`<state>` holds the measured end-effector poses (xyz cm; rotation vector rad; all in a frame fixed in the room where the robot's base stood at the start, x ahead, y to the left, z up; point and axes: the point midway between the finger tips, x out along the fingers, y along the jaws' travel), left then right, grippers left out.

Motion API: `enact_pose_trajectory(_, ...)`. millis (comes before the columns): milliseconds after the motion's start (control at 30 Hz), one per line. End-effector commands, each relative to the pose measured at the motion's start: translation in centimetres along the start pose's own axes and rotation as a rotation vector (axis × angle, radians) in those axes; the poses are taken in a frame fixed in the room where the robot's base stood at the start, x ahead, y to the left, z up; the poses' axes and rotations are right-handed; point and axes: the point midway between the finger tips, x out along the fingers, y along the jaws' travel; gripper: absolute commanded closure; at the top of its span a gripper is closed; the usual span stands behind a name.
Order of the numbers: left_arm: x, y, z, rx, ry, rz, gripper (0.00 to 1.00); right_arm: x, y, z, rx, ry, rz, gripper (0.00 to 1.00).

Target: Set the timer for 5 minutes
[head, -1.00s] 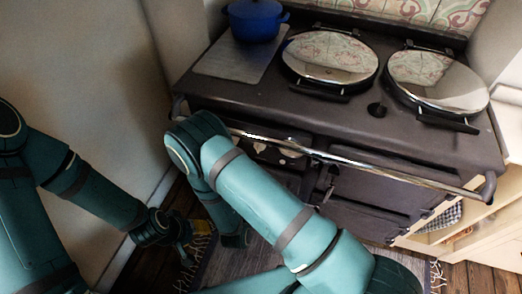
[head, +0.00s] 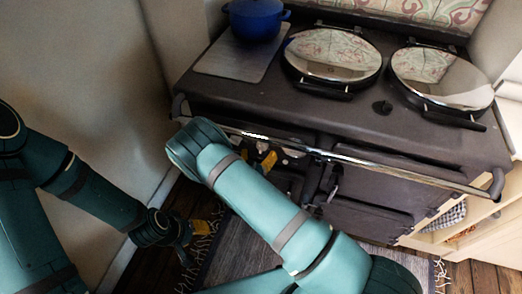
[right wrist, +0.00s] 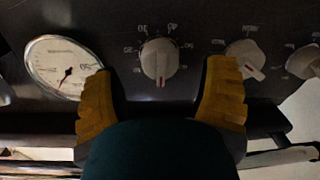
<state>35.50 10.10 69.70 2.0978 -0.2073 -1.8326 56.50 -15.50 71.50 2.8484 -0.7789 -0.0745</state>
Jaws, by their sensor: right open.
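A white round knob (right wrist: 158,60) with numbers printed around it, apparently the timer, sits on the dark stove panel (right wrist: 200,25) in the right wrist view. Its grip bar stands upright with a reddish mark at the lower end. My right gripper (right wrist: 170,105) is open, its yellow fingers left and right of the knob in the picture; I cannot tell whether they touch it. In the head view my right gripper (head: 258,160) is at the stove front, partly hidden by my arm. My left gripper (head: 193,238) hangs low at the left, away from the stove.
A round white gauge (right wrist: 62,67) is left of the knob, and further white knobs (right wrist: 246,58) are to its right. A chrome rail (head: 345,157) crosses the stove front. A blue pot (head: 256,20) and lidded hotplates (head: 333,54) are on top.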

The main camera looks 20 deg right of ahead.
Motion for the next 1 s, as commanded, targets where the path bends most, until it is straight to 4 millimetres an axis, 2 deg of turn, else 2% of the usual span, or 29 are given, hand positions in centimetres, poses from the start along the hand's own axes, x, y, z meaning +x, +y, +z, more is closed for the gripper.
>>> enact_pose_trajectory(200, 0.3, -0.1, 0.0, 0.000, 0.002, 0.000, 0.53, 1.8, 0.0, 0.0, 0.000, 0.000, 0.000, 0.27)
enact_pose_trajectory(533, 0.3, -0.1, 0.0, 0.000, 0.002, 0.000, 0.53, 2.0, 0.0, 0.0, -0.001, 0.000, 0.000, 0.26)
enact_pose_trajectory(733, 0.3, -0.1, 0.0, 0.000, 0.002, 0.000, 0.53, 2.0, 0.0, 0.0, -0.001, 0.000, 0.000, 0.96)
enact_pose_trajectory(1000, 0.3, -0.1, 0.0, 0.000, 0.001, 0.000, 0.53, 2.0, 0.1, 0.1, 0.073, 0.001, 0.003, 0.98)
